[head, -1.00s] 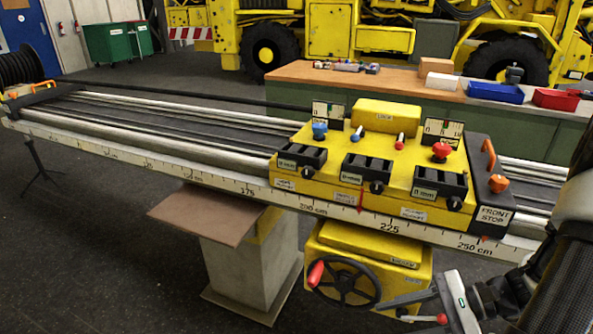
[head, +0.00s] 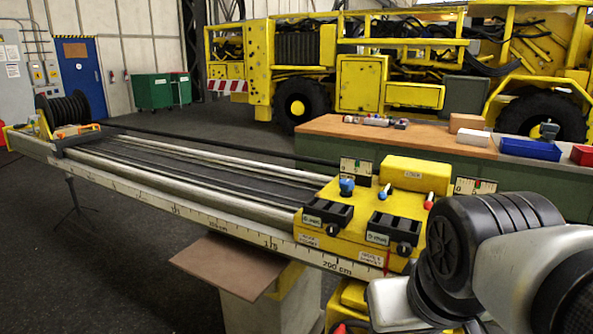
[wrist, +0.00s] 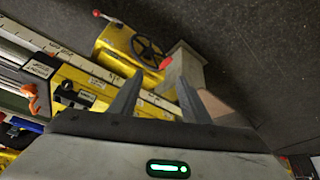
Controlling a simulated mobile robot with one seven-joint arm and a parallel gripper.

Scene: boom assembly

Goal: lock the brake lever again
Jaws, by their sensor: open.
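A red-tipped lever (wrist: 98,14) sticks out from the yellow winch box (wrist: 112,50) in the wrist view, near the top edge; it looks like the brake lever. I cannot read its label. A black handwheel (wrist: 148,46) with a red grip (wrist: 165,63) sits on the same box. My gripper (wrist: 160,80) is open, its two fingers apart with nothing between them. The lever lies beyond the fingers, up and to the left, apart from them.
The yellow carriage (head: 345,235) with levers and labelled blocks sits on the long scaled rail (head: 200,222). A grey pedestal (head: 255,312) with a brown plate (head: 225,265) stands below.

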